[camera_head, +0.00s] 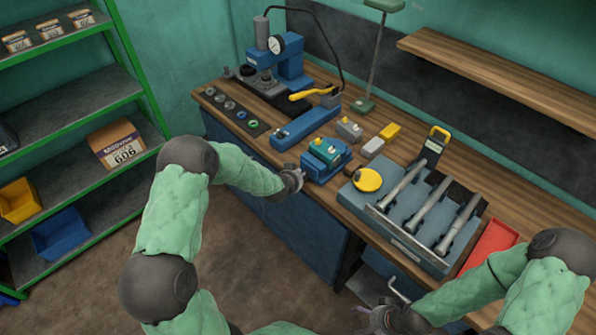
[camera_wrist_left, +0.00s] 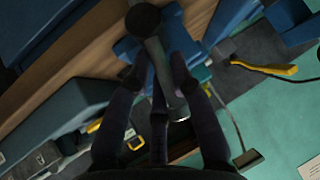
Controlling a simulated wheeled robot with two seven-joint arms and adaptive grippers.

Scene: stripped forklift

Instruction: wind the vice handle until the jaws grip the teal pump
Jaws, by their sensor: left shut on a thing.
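The blue vice (camera_head: 318,172) sits at the bench's front edge, with the teal pump (camera_head: 327,149) between its jaws. I cannot tell whether both jaws touch the pump. My left gripper (camera_head: 296,178) is at the front of the vice. In the left wrist view, my left gripper (camera_wrist_left: 158,78) is shut on the vice handle (camera_wrist_left: 155,47), a grey bar with a black ball end. The blue vice body (camera_wrist_left: 176,36) and part of the teal pump (camera_wrist_left: 199,73) show behind the fingers. My right gripper (camera_head: 376,318) is low at the bottom right, away from the vice; its fingers are unclear.
A blue press (camera_head: 290,65) stands at the back left of the bench. A blue-grey rack with metal rods (camera_head: 415,235) and a yellow disc (camera_head: 367,180) are right of the vice. A red tray (camera_head: 490,241) lies farther right. Green shelving (camera_head: 75,95) stands at left.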

